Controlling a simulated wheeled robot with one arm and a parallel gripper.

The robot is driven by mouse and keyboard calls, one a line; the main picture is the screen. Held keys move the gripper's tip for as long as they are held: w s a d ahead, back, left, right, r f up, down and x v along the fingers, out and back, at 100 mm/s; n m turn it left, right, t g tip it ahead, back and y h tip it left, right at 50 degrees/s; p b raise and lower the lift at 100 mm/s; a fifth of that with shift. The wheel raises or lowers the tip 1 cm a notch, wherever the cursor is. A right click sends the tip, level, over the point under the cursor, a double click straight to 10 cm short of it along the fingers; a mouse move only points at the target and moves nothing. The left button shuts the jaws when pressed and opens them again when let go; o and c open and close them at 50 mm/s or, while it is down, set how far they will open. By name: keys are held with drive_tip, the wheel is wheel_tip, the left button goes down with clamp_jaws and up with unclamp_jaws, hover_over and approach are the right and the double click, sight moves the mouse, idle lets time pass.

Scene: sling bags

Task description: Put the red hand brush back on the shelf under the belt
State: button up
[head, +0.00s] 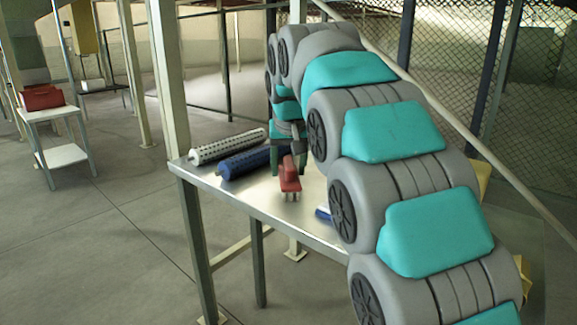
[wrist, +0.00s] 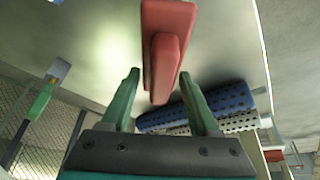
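The red hand brush (head: 290,180) is at the metal table, below my gripper (head: 288,160) in the head view; its pale bristles face the front. In the wrist view the red brush (wrist: 168,35) points its handle end toward my gripper (wrist: 160,76). My gripper is open, its two green fingers on either side of the handle end, with a visible gap on each side. I cannot tell whether the brush rests on the table. I cannot make out a belt or a shelf under it; my arm hides much of the right side.
A white roller with dark dots (head: 228,146) and a blue roller (head: 243,163) lie on the metal table (head: 250,199), left of the brush. A small blue-and-white thing (head: 323,214) lies near my arm. A white stand (head: 62,156) with a red box (head: 42,97) is far left.

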drive_tip(key=o, duration=0.3)
drive_tip(key=p+v, duration=0.1)
drive_tip(key=v, duration=0.9)
drive_tip(key=shift+a+r, duration=0.15)
drive_tip(key=shift+r, duration=0.2)
drive_tip(key=shift+s+r, duration=0.35)
drive_tip(key=shift+r, duration=0.2)
